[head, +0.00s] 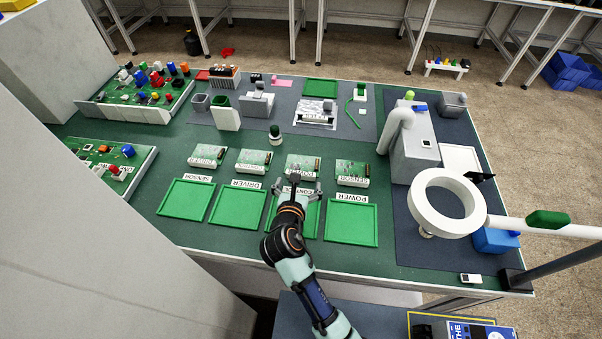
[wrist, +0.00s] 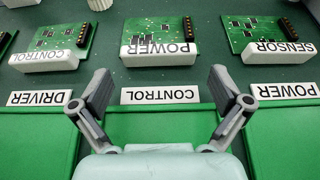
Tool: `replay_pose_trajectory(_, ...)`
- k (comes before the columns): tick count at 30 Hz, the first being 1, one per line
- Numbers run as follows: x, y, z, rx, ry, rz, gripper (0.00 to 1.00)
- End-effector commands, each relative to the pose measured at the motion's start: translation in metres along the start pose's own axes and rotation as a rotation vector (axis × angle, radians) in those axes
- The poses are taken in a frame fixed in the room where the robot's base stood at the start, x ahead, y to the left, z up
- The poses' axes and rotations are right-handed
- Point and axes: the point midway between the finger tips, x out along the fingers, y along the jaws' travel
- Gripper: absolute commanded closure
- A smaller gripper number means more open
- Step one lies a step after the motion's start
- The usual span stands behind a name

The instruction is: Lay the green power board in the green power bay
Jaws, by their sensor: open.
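The green power board (head: 303,160) is third from the left in the back row of boards. In the wrist view the power board (wrist: 160,36) lies ahead of my gripper, its white front strip marked POWER and a black connector at its right. The green power bay (head: 351,222) is an empty, shallow tray at the right end of the front row; its left part shows in the wrist view (wrist: 285,140). My gripper (head: 306,186) is open and empty, over the control bay's back edge. In the wrist view its fingers (wrist: 157,90) stand wide apart, short of the board.
The control board (wrist: 52,40) and sensor board (wrist: 268,36) flank the power board. The empty control bay (wrist: 160,128) lies under my gripper. A ring-shaped white lamp (head: 418,190) stands right of the power bay.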

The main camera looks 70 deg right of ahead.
Motion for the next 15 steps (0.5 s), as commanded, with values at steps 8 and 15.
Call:
replay_pose_trajectory(8,0.035,0.001,-0.001,0.001,-0.002,0.0,0.0)
replay_pose_trajectory(15,0.035,0.001,0.0,0.001,-0.001,0.001,0.12)
